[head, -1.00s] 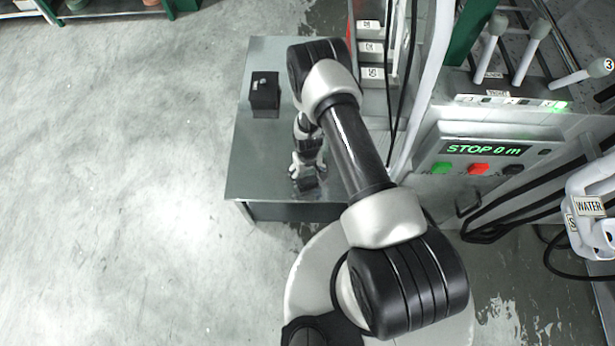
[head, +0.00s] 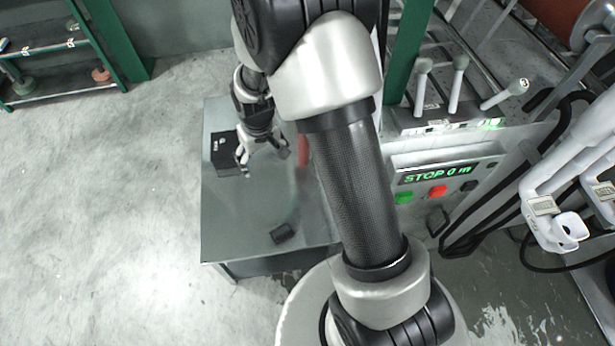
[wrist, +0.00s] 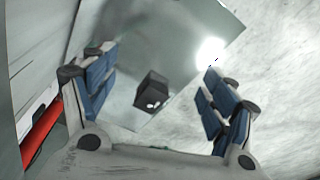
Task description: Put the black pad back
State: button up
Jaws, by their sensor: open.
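A small black pad (head: 282,233) lies on the metal table (head: 225,225) near its front edge, with nothing holding it. A black box (head: 224,146) with white marks stands farther back at the table's left side. My gripper (head: 262,158) is open and empty above the table, just right of the box and away from the pad. In the wrist view, a dark block (wrist: 151,92) with white marks shows between the open fingers (wrist: 148,80), some way beyond them; it looks like the box. I cannot make out the pad there.
A control panel (head: 437,178) reading STOP 0 m, with levers (head: 455,85) above it, stands right of the table. White pipes (head: 560,205) are at the far right. A green rack (head: 65,45) stands back left. The floor to the left is clear.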

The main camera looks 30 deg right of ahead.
jog(key=s+r+t, duration=0.1)
jog(key=s+r, duration=0.3)
jog(key=r, duration=0.5)
jog(key=s+r, duration=0.5)
jog(key=r, duration=0.3)
jog(key=s+r+t, duration=0.1)
jog(key=s+r, duration=0.3)
jog(key=s, duration=0.4)
jog(key=s+r+t, duration=0.1)
jog(key=s+r, duration=0.3)
jog(key=s, duration=0.4)
jog(key=shift+s+m, duration=0.25)
jog(key=shift+m, duration=0.05)
